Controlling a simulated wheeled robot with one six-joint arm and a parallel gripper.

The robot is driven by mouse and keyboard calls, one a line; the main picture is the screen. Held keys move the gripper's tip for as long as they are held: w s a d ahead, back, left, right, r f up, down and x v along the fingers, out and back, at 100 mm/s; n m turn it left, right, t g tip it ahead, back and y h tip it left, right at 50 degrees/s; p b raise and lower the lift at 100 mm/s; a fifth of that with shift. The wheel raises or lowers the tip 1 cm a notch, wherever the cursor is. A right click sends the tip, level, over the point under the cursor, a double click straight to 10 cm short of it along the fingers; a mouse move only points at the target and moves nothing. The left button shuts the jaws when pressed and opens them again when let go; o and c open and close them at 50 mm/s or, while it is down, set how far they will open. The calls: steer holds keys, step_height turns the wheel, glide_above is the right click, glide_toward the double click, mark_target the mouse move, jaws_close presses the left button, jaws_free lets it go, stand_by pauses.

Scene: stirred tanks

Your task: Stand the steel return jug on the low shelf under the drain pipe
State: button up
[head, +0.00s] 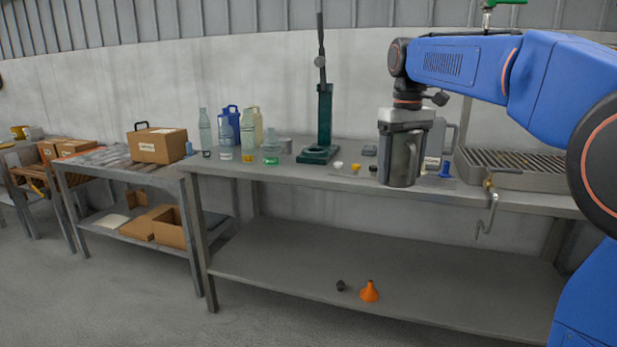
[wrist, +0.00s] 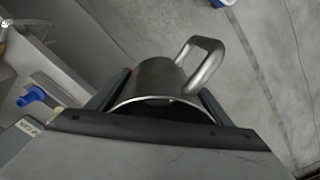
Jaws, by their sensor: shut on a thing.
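The steel jug (head: 400,160) is upright in the head view, in front of the right part of the bench top. My gripper (head: 405,122) is shut on it from above, near its rim. In the wrist view the jug (wrist: 158,76) lies between both fingers, its loop handle (wrist: 205,62) pointing up and right. The bent drain pipe (head: 489,215) hangs below the bench's front edge, to the right of the jug, under a brass valve (head: 488,183). The low shelf (head: 410,270) runs beneath; its part under the pipe looks bare.
An orange funnel (head: 369,292) and a small dark piece (head: 340,285) sit near the low shelf's front edge.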

steer(key=shift+s+f, duration=0.2)
steer(key=shift+f, duration=0.05)
steer(key=w+d+f+m, duration=0.1)
steer(key=w+f, duration=0.4)
steer(key=f, duration=0.6)
steer(key=w+f, duration=0.4)
steer(key=f, duration=0.7)
steer(key=w+d+f+m, duration=0.1)
steer(key=w+f, duration=0.4)
steer(key=f, duration=0.5)
steer(key=s+d+f+m, duration=0.1)
steer(key=s+f, duration=0.1)
steer(key=f, duration=1)
steer(key=s+d+f+m, duration=0.1)
steer(key=s+d+f, duration=0.1)
steer(key=f, duration=1)
steer(key=s+d+f, duration=0.1)
steer(key=s+f, duration=0.1)
steer(key=f, duration=1)
steer(key=shift+d+m, duration=0.25)
steer(key=shift+m, duration=0.15)
steer(key=shift+w, duration=0.1)
